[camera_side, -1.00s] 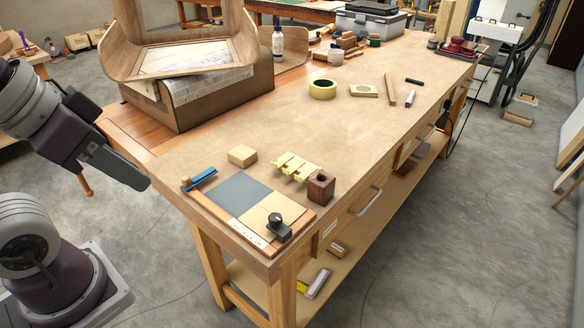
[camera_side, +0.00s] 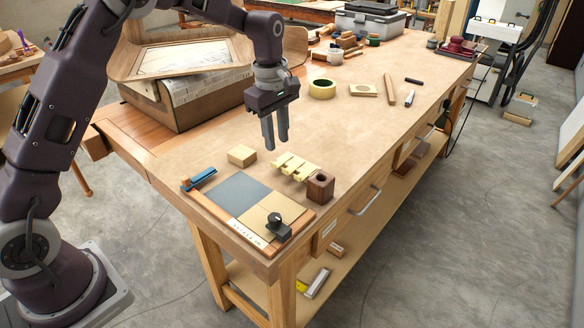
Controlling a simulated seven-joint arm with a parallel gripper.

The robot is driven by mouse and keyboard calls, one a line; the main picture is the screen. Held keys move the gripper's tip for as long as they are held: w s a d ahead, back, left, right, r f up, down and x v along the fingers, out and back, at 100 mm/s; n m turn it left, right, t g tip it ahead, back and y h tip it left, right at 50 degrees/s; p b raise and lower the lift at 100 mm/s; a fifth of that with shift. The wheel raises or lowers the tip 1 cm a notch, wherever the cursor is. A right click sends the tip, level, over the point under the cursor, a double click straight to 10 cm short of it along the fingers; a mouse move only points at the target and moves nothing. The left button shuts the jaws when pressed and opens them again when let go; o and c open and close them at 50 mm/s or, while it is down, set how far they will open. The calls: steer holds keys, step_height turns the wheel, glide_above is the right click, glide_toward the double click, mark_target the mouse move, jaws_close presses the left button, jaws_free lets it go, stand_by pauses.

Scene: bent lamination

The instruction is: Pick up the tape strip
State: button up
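Pale yellow tape strips (camera_side: 296,166) lie on the workbench (camera_side: 370,130), side by side along a low bar-like holder. Which one is the task's strip, I cannot tell. My gripper (camera_side: 276,145) hangs fingers-down just behind and left of the strips, above the bench top. A gap shows between its two fingers, and nothing is between them. The fingertips look apart from the strips.
A dark wooden block with a hole (camera_side: 320,186) stands right of the strips; a pale block (camera_side: 242,156) lies left. In front is a board with a grey pad (camera_side: 238,192) and a black-knobbed tool (camera_side: 277,227). A tape roll (camera_side: 322,88) lies behind.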

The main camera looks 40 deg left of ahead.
mark_target(294, 165)
steer(key=shift+n, duration=0.4)
steer(key=f, duration=0.3)
steer(key=w+f, duration=0.1)
steer(key=f, duration=0.5)
steer(key=shift+w+d, duration=0.35)
steer(key=shift+w, duration=0.05)
jaws_close()
